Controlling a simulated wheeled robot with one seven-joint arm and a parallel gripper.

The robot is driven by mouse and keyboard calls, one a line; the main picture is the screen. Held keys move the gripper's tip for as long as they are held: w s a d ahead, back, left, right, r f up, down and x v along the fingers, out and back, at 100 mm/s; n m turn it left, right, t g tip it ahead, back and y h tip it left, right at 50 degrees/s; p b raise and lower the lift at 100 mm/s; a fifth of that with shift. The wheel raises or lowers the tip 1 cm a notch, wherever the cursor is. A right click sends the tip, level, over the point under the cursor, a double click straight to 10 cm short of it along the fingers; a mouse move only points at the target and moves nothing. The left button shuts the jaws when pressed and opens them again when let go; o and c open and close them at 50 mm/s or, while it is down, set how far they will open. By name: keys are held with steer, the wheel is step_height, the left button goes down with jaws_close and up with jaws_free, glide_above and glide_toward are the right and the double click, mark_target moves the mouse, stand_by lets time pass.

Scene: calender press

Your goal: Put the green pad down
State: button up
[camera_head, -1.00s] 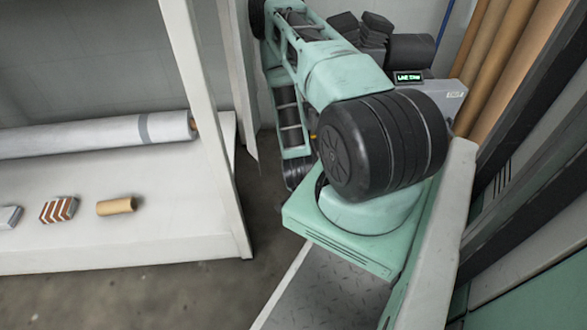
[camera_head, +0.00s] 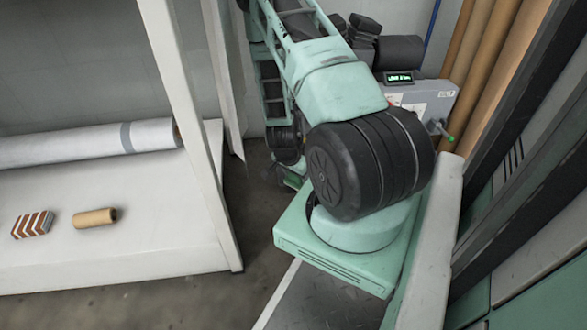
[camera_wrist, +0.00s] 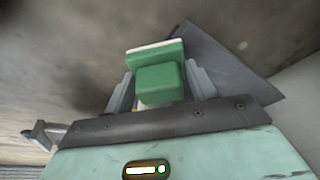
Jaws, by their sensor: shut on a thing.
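The green pad (camera_wrist: 160,80) shows in the wrist view as a green block with a pale far edge. It sits between the two grey fingers of my gripper (camera_wrist: 161,90), which is shut on it. Blurred brown-grey floor shows around it, and I cannot tell how far below the pad any surface is. In the head view my arm reaches away at the top middle and bends down.
A white shelf (camera_head: 140,255) at left bears a pale roll (camera_head: 80,145), a striped block (camera_head: 33,224) and a cardboard tube (camera_head: 95,218). A grey box with a lit display (camera_head: 400,78) and brown rolls (camera_head: 485,60) stand at back right. A dark plate (camera_wrist: 225,65) lies beyond the pad.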

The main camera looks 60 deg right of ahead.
steer(key=w+d+b, duration=0.1)
steer(key=d, duration=0.1)
steer(key=w+d+b, duration=0.1)
steer(key=w, duration=0.1)
steer(key=shift+d+f, duration=0.1)
steer(key=shift+d, duration=0.3)
steer(key=shift+s+a+r, duration=0.1)
steer(key=shift+r, duration=0.15)
steer(key=shift+f+b, duration=0.1)
steer(key=shift+b, duration=0.2)
steer(key=o, duration=0.9)
steer(key=shift+f, duration=0.15)
steer(key=shift+f+b, duration=0.15)
steer(key=shift+b, duration=0.35)
steer(key=p+v, duration=0.4)
steer(key=v, duration=0.2)
steer(key=p+v, duration=0.5)
steer(key=v, duration=0.1)
steer(key=d+p+v, duration=0.1)
steer(key=p+v, duration=0.4)
steer(key=shift+a+r, duration=0.15)
steer(key=shift+r, duration=0.4)
